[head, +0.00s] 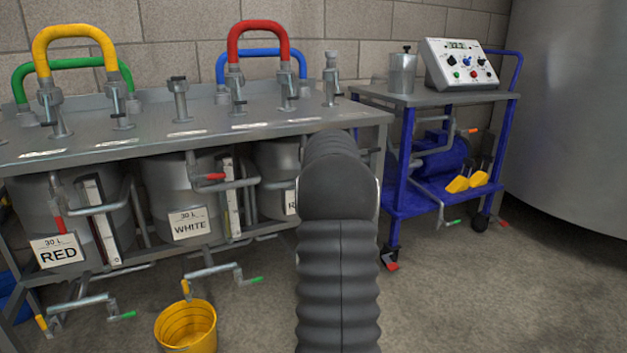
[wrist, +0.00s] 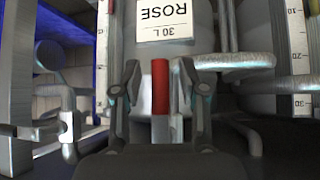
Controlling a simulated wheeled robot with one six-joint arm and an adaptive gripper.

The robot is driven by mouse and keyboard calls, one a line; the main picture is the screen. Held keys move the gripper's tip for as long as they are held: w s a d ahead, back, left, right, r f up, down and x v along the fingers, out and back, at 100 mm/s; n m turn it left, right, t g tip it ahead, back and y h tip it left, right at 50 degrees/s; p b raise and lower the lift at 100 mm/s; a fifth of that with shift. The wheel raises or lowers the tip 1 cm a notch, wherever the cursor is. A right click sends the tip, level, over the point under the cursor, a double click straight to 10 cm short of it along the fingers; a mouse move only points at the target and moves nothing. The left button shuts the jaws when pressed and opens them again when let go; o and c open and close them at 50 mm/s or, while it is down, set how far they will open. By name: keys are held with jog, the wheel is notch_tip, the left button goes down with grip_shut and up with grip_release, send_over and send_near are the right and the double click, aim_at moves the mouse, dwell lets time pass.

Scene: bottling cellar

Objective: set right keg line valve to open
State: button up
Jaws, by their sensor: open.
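The right keg (head: 275,185), labelled ROSE, is partly hidden by my arm in the head view. Its label (wrist: 165,20) shows upside down at the top of the wrist view. The keg's line valve has a red lever handle (wrist: 160,90), upright in the wrist picture, with a metal stem below. My gripper (wrist: 161,78) is open, with one finger on each side of the red handle and a gap at both sides. The handle appears to lie between the fingers, but its depth is hard to tell. In the head view my gripper and this valve are hidden behind my arm.
The WHITE keg (head: 185,190) and RED keg (head: 60,215) have similar red-handled valves. Sight gauges and pipes flank the ROSE keg. A yellow bucket (head: 187,325) stands on the floor. A blue cart (head: 400,200) stands right of the bench (head: 225,128). The floor at lower right is clear.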

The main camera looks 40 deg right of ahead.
jog(key=v, duration=1.2)
jog(key=shift+d, duration=0.15)
jog(key=shift+f, duration=0.1)
